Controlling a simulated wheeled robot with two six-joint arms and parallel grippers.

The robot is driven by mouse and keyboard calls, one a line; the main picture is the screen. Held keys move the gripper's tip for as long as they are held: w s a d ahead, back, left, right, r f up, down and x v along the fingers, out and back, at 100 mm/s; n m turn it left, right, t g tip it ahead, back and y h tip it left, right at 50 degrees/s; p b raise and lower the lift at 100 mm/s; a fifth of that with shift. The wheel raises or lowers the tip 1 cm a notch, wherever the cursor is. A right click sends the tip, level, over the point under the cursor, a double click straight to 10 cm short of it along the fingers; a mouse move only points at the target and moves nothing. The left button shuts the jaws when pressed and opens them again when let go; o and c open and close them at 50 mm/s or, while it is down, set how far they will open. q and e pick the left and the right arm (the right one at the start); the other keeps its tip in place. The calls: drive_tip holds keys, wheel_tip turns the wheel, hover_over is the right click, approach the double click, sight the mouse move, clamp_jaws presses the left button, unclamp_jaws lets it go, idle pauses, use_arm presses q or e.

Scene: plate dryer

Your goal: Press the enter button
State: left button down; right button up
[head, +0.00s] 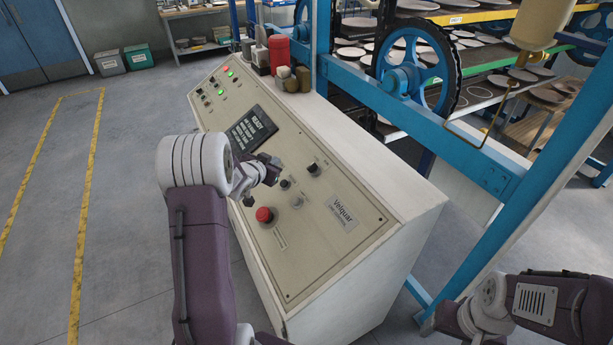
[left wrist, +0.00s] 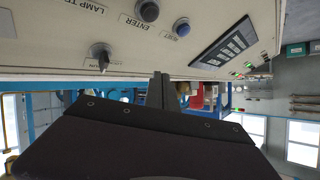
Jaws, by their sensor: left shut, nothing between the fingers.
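The enter button is a round dark button (left wrist: 149,10) beside the printed word ENTER at the top edge of the left wrist view. In the head view a small dark button (head: 285,184), likely the same one, sits on the sloped cream panel (head: 320,235). My left gripper (head: 272,170) is shut and empty, over the panel just up and left of that button. Its fingers (left wrist: 162,92) also show in the left wrist view, apart from the enter button there. Of my right arm, only links show at the lower right; its gripper cannot be made out.
A blue reset button (left wrist: 182,27) is beside the enter button. A red mushroom button (head: 264,214), a grey button (head: 297,202) and a black selector knob (head: 313,169) are nearby. A keypad display (head: 251,130) lies farther up. A blue frame (head: 450,150) stands to the right.

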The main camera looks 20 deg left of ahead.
sight(284, 184)
use_arm(q)
drive_tip(key=s+a, duration=0.3)
drive_tip(key=s, duration=0.1)
drive_tip(key=shift+n+y, duration=0.3)
drive_tip(key=shift+y, duration=0.1)
drive_tip(key=w+f+b, duration=0.1)
drive_tip(key=f+b, duration=0.1)
drive_tip(key=w+d+f+b, duration=0.1)
drive_tip(key=f+b, duration=0.1)
drive_tip(key=w+d+f+b, duration=0.1)
drive_tip(key=w+f+b, duration=0.1)
drive_tip(key=f+b, duration=0.1)
drive_tip(key=shift+d, duration=0.2)
drive_tip(key=shift+w+d+f+b, duration=0.15)
drive_tip(key=shift+d+f+b, duration=0.1)
drive_tip(key=shift+f+b, duration=0.3)
use_arm(e)
wheel_tip(284, 184, down, 7)
drive_tip(key=s, duration=0.1)
drive_tip(key=shift+s+a+f, duration=0.2)
drive_tip(key=shift+s+a, duration=0.15)
use_arm(q)
drive_tip(key=shift+w, duration=0.1)
drive_tip(key=shift+w+d+f+b, duration=0.15)
drive_tip(key=shift+f+b, duration=0.15)
use_arm(e)
drive_tip(key=shift+f, duration=0.35)
